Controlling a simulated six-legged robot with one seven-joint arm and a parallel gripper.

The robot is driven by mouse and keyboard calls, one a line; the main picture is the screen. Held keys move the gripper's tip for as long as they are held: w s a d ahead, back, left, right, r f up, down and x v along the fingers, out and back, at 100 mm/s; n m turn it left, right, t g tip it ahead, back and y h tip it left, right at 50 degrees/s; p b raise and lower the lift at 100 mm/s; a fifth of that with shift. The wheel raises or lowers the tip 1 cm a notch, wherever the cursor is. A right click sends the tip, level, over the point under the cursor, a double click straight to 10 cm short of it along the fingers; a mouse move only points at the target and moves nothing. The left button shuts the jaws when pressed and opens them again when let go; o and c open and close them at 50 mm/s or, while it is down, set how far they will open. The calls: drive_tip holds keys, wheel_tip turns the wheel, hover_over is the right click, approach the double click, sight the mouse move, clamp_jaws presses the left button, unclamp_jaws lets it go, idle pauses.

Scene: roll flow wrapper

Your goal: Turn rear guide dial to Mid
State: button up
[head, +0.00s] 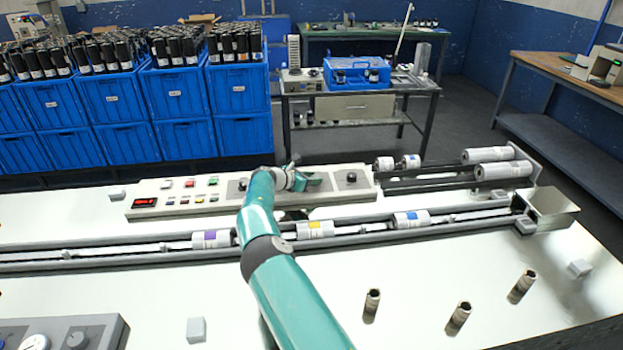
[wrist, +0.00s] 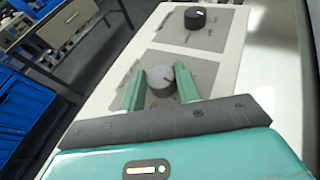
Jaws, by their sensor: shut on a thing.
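My gripper (head: 304,182) is over the long light control panel (head: 222,205) at the back of the machine. In the wrist view, its two green fingers (wrist: 160,73) stand on either side of a round grey dial (wrist: 160,82) and are shut on it. The dial has a pale mark on its top; its printed labels are too small to read. A black dial (wrist: 195,17) stands further along the panel, and it also shows in the head view (head: 351,177) right of my gripper. In the head view my gripper hides the grey dial.
Coloured buttons and a red display (head: 145,202) are on the panel's left part. A conveyor channel with labelled rolls (head: 315,229) runs in front of the panel. Rollers (head: 500,170) are at right, and several dark upright cylinders (head: 458,317) stand at front right.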

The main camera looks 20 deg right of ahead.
drive_tip(key=shift+f, duration=0.1)
drive_tip(key=o, duration=1)
drive_tip(key=shift+w+d+f, duration=0.1)
drive_tip(key=shift+c, duration=0.2)
drive_tip(key=v, duration=1.4)
